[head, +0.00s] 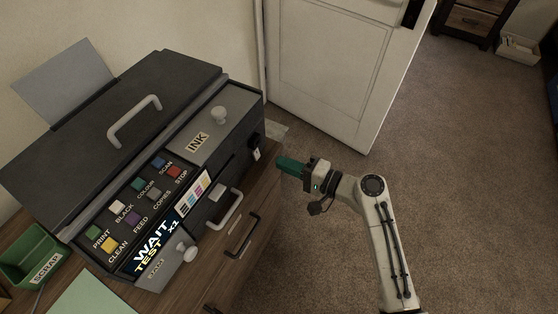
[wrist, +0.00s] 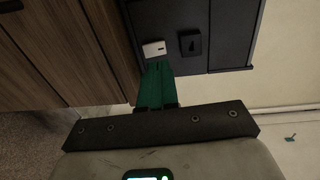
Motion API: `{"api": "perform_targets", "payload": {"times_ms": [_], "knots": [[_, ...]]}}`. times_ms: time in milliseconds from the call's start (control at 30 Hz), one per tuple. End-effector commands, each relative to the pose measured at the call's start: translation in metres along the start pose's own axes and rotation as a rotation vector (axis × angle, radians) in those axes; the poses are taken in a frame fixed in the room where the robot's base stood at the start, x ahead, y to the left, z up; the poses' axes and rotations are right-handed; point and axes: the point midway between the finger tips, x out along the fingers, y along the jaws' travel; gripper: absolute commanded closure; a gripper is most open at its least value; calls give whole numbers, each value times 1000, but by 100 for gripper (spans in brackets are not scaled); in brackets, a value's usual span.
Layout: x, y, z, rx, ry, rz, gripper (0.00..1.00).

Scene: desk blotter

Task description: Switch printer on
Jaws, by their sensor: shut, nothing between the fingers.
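The printer (head: 165,85) is a dark grey box on a wooden cabinet, with a lid handle and labelled coloured buttons. Its screen (head: 152,245) is lit and reads WAIT, TEST, x1. On its right side face are a small white switch (head: 256,154) and a black part beside it. In the wrist view the white switch (wrist: 154,48) sits left of a black socket-like piece (wrist: 190,44). My gripper (head: 279,162) has green fingers, shut and empty, pointing at that side face. In the wrist view its fingertips (wrist: 158,66) appear just below the white switch; I cannot tell whether they touch.
A green SCRAP bin (head: 28,252) stands at the lower left. The wooden cabinet (head: 264,192) has dark handles on its front. A white door (head: 335,65) stands behind my gripper. Carpeted floor (head: 455,150) to the right is open.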

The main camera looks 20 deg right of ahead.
Motion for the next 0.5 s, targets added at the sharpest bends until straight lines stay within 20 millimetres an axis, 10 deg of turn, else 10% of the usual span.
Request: {"api": "perform_targets", "payload": {"times_ms": [500], "knots": [[-71, -3, -1, 0, 4, 0, 100]]}}
